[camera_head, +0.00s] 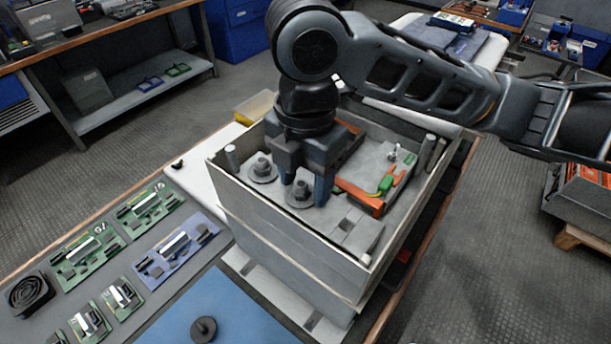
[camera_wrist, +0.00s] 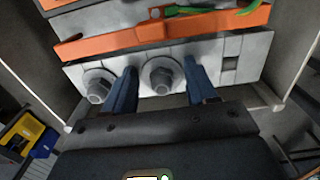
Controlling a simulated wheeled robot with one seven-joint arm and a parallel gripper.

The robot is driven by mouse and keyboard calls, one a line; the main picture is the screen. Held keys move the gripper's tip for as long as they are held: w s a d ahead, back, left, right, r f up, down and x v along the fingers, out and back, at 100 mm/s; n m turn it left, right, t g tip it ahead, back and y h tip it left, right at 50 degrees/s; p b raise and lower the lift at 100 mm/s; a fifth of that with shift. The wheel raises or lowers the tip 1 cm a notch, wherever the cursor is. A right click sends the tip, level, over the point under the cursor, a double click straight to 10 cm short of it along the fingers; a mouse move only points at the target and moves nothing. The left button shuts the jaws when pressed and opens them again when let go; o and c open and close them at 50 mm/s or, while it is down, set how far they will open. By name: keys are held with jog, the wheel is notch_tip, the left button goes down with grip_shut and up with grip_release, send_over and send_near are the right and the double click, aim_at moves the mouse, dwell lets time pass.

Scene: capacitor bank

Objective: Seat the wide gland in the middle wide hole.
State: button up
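A grey gland with a broad round flange and hex top (camera_wrist: 162,75) stands upright at the middle place of the light grey strip (camera_wrist: 258,52) in the wrist view. It also shows in the head view (camera_head: 301,194). The hole under it is hidden, so I cannot tell how deep it sits. My gripper (camera_wrist: 160,72) points down with one blue finger on each side of this gland. Gaps show between the fingers and the hex top, so it looks open. A second similar gland (camera_wrist: 97,86) stands at the strip's left place. A square opening (camera_wrist: 231,62) lies to the right.
The strip is inside a deep grey box (camera_head: 283,238) whose walls surround my gripper. An orange bar (camera_head: 357,197) and green wire (camera_head: 385,184) lie close by. A dark round part (camera_head: 203,328) stands on the blue mat (camera_head: 235,315). Circuit boards (camera_head: 176,250) lie left of the box.

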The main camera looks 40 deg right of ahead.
jog(key=shift+o, duration=1.3)
jog(key=shift+s+f, duration=0.15)
notch_tip(320, 180, up, 8)
jog(key=shift+r, duration=0.1)
